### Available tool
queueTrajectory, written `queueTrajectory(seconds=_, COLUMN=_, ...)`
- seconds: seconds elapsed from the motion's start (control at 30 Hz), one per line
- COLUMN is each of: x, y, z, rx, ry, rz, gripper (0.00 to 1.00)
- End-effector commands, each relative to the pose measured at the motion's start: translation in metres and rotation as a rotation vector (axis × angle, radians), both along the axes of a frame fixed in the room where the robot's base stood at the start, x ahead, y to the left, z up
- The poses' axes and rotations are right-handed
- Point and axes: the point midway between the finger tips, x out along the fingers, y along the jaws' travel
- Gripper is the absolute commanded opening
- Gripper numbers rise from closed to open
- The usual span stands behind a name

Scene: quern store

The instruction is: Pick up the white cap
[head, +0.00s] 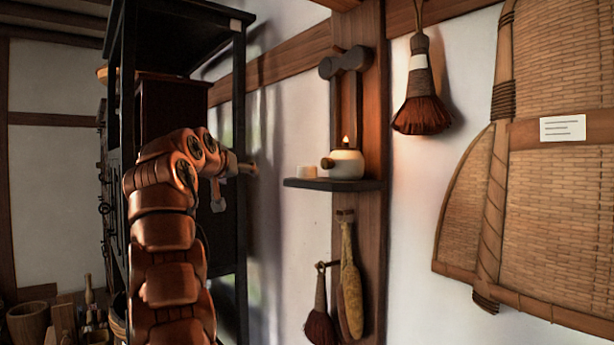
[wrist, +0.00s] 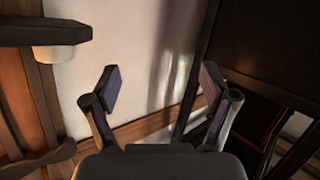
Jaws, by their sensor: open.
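A small white cap (head: 305,172) stands at the left end of a dark wall shelf (head: 325,185) in the head view, left of a round white pot with a lit flame (head: 347,163). In the wrist view the scene appears upside down. The white cap (wrist: 62,57) shows at the upper left, against the dark shelf (wrist: 40,29). In the head view my arm hides most of the gripper, left of the shelf.
A dark open rack (head: 240,130) stands left of the shelf, close behind my arm. Brushes hang on the wall (head: 421,95) and below the shelf (head: 320,310). A large woven piece (head: 560,200) hangs at right. Wall between rack and shelf is clear.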

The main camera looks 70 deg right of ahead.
Motion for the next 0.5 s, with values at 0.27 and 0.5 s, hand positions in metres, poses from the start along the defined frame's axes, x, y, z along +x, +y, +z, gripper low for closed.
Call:
queueTrajectory(seconds=0.27, x=-0.082, y=-0.036, z=0.022, rx=-0.139, ry=-0.139, rz=-0.211, gripper=0.85)
queueTrajectory(seconds=0.5, x=-0.125, y=-0.042, z=0.028, rx=-0.205, ry=-0.203, rz=-0.308, gripper=0.85)
